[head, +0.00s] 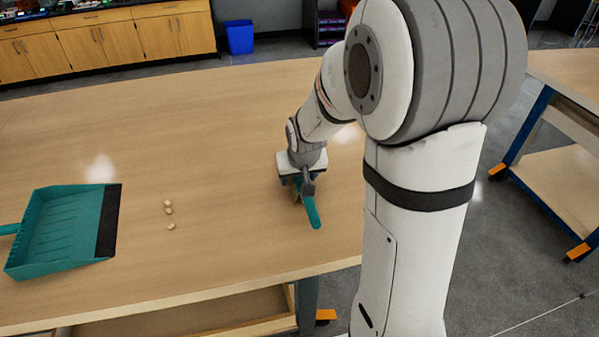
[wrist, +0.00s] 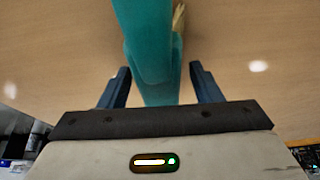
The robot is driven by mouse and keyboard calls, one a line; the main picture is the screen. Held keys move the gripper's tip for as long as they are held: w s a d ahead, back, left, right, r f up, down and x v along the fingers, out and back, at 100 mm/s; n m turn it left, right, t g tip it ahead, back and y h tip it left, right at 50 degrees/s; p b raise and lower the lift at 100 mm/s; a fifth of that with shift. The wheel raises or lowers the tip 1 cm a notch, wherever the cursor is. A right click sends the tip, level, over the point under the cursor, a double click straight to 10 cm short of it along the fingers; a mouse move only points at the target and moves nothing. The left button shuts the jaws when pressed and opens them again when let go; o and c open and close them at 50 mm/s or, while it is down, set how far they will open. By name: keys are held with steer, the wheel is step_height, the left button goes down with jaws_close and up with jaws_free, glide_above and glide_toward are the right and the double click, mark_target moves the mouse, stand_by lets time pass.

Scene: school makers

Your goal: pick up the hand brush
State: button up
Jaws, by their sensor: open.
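The hand brush is teal and lies on the wooden table under my gripper. In the head view its handle (head: 312,211) sticks out toward the front edge, and the rest is mostly hidden by my gripper (head: 303,185). In the wrist view the brush (wrist: 148,50) runs between the two dark fingers of my gripper (wrist: 160,80), with a bit of tan bristle (wrist: 178,20) at its right side. The fingers are open, one on each side of the teal body, with a visible gap on both sides.
A teal dustpan (head: 62,232) with a dark lip lies at the left of the table (head: 210,110). The table around the brush is clear. A second table (head: 565,150) stands at the right.

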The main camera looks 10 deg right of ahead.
steer(key=shift+f, duration=0.15)
steer(key=shift+c, duration=0.6)
steer(key=c, duration=1.1)
